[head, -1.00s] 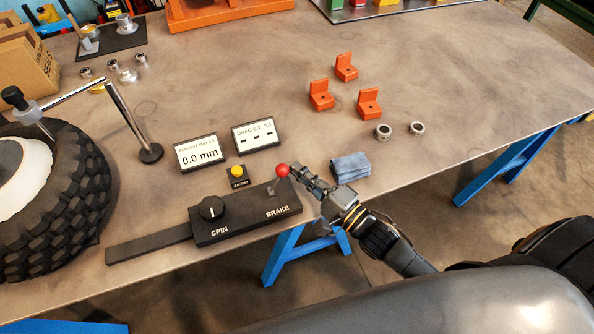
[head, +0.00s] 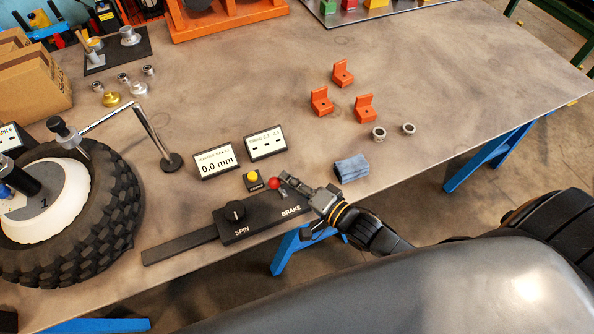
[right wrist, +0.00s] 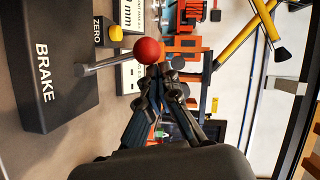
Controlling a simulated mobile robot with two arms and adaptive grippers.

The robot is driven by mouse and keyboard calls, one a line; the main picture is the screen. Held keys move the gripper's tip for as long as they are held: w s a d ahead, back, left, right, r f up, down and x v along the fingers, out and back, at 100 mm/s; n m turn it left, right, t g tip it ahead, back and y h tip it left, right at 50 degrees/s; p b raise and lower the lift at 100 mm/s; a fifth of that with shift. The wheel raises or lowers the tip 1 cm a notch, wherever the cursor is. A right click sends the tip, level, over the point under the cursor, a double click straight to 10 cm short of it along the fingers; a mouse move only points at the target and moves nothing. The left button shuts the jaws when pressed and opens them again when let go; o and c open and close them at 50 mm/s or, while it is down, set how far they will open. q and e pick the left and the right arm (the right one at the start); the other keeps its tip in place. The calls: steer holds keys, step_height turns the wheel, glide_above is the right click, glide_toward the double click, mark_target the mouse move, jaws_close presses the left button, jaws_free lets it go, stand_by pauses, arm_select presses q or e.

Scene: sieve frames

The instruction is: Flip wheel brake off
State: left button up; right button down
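The black control box (head: 250,228) carries a SPIN knob (head: 235,211) and, at its BRAKE end, a lever with a red ball knob (head: 274,183). In the head view the lever leans left, toward the SPIN side. My right gripper (head: 287,180) is just right of the ball, its fingertips close together. In the right wrist view the red ball (right wrist: 146,50) stands beside the fingertips (right wrist: 165,70), not between them. I cannot tell whether they touch. The lever's foot is partly hidden in the head view. My left gripper is not in view.
A yellow ZERO button (head: 253,177) and two display cards, one reading 0.0 mm (head: 215,161), stand behind the box. A wheel with a black tire (head: 110,205) is at left.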

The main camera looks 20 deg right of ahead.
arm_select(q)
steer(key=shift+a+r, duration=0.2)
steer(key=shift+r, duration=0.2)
arm_select(e)
steer(key=shift+a, duration=1)
arm_select(q)
steer(key=shift+p, duration=0.3)
